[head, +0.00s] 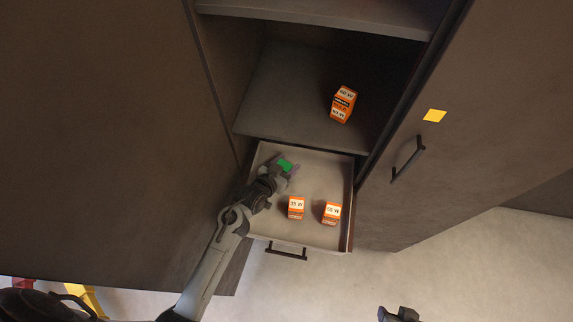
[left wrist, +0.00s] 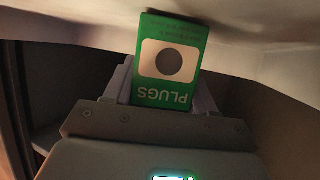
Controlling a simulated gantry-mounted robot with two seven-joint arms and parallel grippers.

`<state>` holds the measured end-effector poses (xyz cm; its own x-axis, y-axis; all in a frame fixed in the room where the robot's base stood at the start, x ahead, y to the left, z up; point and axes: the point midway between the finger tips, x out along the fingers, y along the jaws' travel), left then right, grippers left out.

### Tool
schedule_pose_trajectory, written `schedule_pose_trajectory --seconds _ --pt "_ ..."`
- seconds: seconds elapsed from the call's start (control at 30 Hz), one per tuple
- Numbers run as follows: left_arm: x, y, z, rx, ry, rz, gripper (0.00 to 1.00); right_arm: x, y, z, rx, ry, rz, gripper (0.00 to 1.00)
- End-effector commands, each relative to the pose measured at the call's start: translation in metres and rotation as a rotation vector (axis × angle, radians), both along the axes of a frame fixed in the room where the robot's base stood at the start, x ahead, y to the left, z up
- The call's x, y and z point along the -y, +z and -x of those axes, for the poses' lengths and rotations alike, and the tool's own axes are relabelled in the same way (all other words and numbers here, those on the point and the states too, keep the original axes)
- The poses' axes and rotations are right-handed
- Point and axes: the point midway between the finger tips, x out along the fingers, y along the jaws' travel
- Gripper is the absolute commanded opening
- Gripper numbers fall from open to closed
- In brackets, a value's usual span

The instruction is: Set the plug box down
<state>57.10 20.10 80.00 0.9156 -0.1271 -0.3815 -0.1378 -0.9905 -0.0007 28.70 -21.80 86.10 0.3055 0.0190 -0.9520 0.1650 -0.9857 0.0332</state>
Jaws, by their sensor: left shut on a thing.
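The plug box (head: 285,165) is small and green, held at the tip of my left gripper (head: 281,170) over the back left part of the open drawer (head: 325,177). In the left wrist view the plug box (left wrist: 172,60) shows a white panel with a dark disc and the word PLUGS upside down. My left gripper is shut on it, with a finger on each side. I cannot tell whether the box touches the drawer floor. A dark part that looks like my right gripper (head: 398,314) shows at the bottom edge, far from the drawer; its jaws are unclear.
Two orange boxes, one on the left (head: 296,207) and one on the right (head: 331,212), stand in the front of the drawer. Another orange box (head: 343,104) stands on the shelf (head: 285,95) above. A cabinet door (head: 470,130) with a black handle stands on the right.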

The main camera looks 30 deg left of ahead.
Motion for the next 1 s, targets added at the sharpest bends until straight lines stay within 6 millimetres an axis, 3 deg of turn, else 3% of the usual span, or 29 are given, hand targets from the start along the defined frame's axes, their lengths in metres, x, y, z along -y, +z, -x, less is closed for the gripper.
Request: schedule_pose_trajectory --seconds 0.1,0.13,0.3,0.67,1.0 --pt "0.000 -0.003 0.000 0.001 0.000 0.000 0.18 -0.001 -0.001 0.000 0.001 -0.002 -0.003 0.43" --pt "0.000 -0.004 0.000 0.000 0.000 0.000 0.57 -0.001 -0.001 -0.001 0.002 -0.002 -0.003 0.43" --pt "0.000 -0.004 0.000 -0.001 0.000 0.000 0.81 -0.001 0.000 -0.001 0.001 -0.003 -0.004 0.43" --pt "0.000 0.001 0.000 -0.001 0.000 0.000 0.81 -0.001 0.001 -0.001 0.001 -0.002 -0.002 0.43" --pt "-0.006 0.018 0.042 -0.002 0.000 -0.001 0.81 0.001 0.012 0.000 0.001 0.004 0.007 0.43"
